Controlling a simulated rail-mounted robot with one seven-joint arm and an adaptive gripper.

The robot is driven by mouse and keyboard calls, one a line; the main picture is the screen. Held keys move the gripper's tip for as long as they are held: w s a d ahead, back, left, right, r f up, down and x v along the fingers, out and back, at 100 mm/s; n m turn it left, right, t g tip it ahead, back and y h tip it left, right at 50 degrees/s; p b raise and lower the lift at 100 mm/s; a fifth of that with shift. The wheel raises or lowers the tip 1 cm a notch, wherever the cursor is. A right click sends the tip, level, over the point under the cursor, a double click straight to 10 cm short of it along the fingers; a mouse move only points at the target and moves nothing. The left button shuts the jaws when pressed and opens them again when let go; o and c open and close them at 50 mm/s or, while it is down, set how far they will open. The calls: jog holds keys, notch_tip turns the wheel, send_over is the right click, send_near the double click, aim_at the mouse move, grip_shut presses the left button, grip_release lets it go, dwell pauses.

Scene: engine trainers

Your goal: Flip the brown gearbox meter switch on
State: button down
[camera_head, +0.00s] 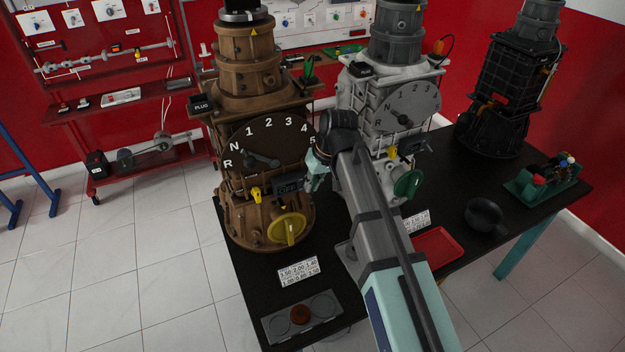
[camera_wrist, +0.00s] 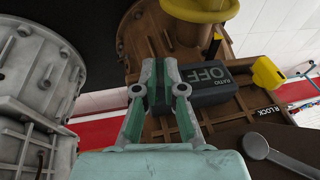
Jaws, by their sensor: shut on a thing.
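The brown gearbox (camera_head: 265,90) stands at the left of the dark bench. Its small dark meter (camera_head: 288,186) sits below the numbered dial. In the wrist view the meter (camera_wrist: 207,82) reads "RATIO OFF". My gripper (camera_head: 311,176) reaches in from the right at the meter's right side. In the wrist view my gripper (camera_wrist: 160,88) is shut on a dark part at the meter's end. The fingers hide most of that part, so I cannot tell the switch's own shape or position.
A yellow knob (camera_head: 288,228) and a yellow lever (camera_head: 256,195) are close to the meter. A grey gearbox (camera_head: 388,105) stands to the right and a black one (camera_head: 508,85) farther right. A number card (camera_head: 299,271) and a button panel (camera_head: 301,318) lie in front.

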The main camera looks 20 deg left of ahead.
jog(key=shift+w+a+r+g+h+p, duration=0.15)
jog(key=shift+r+g+h+p, duration=0.1)
jog(key=shift+g+h+p, duration=0.55)
jog(key=c, duration=1.3)
grip_release()
jog(key=shift+o, duration=0.2)
notch_tip(320, 180, up, 12)
jog(key=w+d, duration=0.1)
jog(key=d, duration=0.1)
jog(key=shift+w, duration=0.15)
jog(key=shift+f, duration=0.1)
